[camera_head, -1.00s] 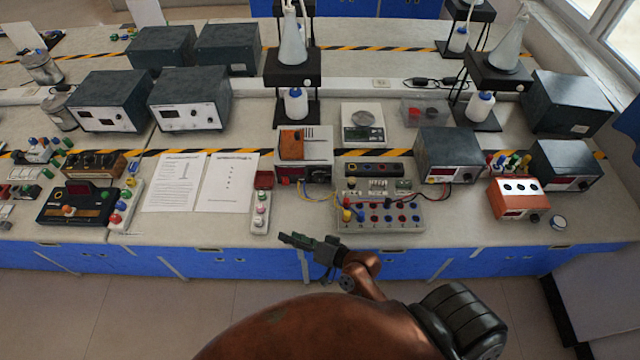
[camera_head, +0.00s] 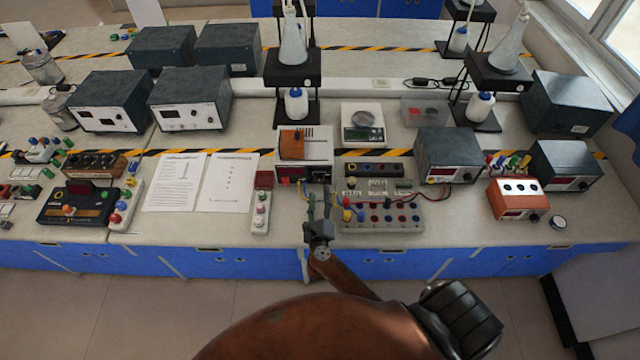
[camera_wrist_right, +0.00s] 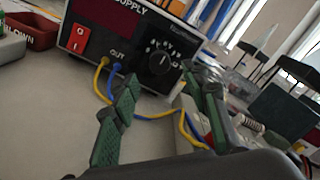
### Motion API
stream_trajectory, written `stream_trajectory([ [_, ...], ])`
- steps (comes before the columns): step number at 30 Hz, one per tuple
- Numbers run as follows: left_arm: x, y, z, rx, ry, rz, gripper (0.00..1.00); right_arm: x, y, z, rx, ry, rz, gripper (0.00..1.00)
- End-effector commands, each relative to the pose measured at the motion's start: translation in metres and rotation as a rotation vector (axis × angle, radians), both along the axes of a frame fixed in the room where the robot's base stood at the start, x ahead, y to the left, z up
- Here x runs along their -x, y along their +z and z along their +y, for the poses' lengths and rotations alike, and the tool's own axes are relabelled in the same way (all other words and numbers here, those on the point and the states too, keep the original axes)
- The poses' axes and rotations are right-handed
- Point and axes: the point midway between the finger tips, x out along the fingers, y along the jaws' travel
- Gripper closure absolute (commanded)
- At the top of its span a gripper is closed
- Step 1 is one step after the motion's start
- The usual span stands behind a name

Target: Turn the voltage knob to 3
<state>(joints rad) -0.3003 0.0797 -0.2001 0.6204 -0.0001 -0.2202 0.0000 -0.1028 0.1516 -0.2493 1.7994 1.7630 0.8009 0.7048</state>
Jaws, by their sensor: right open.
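The power supply (camera_head: 304,150) is a white box with a dark front, near the middle of the bench. In the right wrist view its voltage knob (camera_wrist_right: 158,61) is a round black dial with white markings around it. My right gripper (camera_head: 318,191) points at the front of the supply, with its jaws apart. In the right wrist view its two green-padded fingers (camera_wrist_right: 168,90) stand in front of the panel, left and right of the knob, and the knob shows free between them. The number the knob points to is too small to read. My left gripper is out of view.
A red switch (camera_wrist_right: 79,39) sits left of the knob. Yellow and blue wires (camera_wrist_right: 151,115) run from the supply's output past my fingers to the terminal board (camera_head: 383,220) on the right. A small button block (camera_head: 261,212) stands on the left.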

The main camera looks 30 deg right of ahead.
Motion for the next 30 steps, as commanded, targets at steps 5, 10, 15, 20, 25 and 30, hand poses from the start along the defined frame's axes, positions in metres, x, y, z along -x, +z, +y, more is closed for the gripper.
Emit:
stream_trajectory([
  [5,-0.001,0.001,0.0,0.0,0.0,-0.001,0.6,-0.026,0.002,-0.016,0.004,0.001,-0.001,0.58],
  [10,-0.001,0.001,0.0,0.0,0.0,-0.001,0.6,-0.042,0.001,-0.025,0.004,0.002,0.0,0.58],
  [15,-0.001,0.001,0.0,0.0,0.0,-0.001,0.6,-0.047,0.001,-0.029,0.002,0.002,0.0,0.58],
  [20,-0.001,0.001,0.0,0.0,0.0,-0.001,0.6,-0.047,0.0,-0.029,0.002,0.002,0.0,0.58],
  [25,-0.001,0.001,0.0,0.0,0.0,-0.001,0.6,-0.047,0.001,-0.029,0.002,0.003,0.0,0.67],
  [30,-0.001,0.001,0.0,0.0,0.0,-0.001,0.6,-0.047,0.001,-0.029,0.002,0.003,0.0,0.78],
])
